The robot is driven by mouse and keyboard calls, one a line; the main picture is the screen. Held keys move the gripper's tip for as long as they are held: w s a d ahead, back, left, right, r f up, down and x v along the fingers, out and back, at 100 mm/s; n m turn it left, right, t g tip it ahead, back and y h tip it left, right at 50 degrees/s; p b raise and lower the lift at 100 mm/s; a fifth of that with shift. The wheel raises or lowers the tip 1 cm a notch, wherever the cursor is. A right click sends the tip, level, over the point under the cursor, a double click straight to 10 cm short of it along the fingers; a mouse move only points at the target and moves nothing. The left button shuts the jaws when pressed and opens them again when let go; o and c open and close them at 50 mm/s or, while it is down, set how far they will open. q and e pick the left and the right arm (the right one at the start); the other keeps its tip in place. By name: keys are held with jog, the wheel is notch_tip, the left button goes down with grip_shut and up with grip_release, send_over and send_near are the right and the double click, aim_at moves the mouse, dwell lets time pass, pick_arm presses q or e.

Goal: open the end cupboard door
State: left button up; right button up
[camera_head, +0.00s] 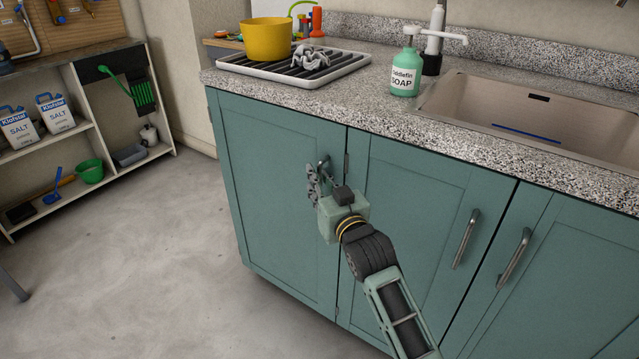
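The end cupboard door (265,190) is a teal panel at the left end of the counter front, and it looks closed, flush with the door beside it. Its metal handle (323,162) is near the door's upper right edge and is partly hidden by my gripper. My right gripper (318,178) is at this handle, its fingers close to or touching it. I cannot tell whether the fingers are around the handle or how far apart they are. My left gripper is not in view.
The neighbouring teal door (415,220) has its own handle (466,238). The granite countertop (375,115) above holds a drying tray (345,68), a yellow pot (265,40) and a soap bottle (405,75). The floor (130,250) left of the door is clear; a shelf (85,125) stands further left.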

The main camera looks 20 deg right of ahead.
jog(key=shift+w, duration=0.1)
jog(key=shift+c, duration=0.4)
grip_shut()
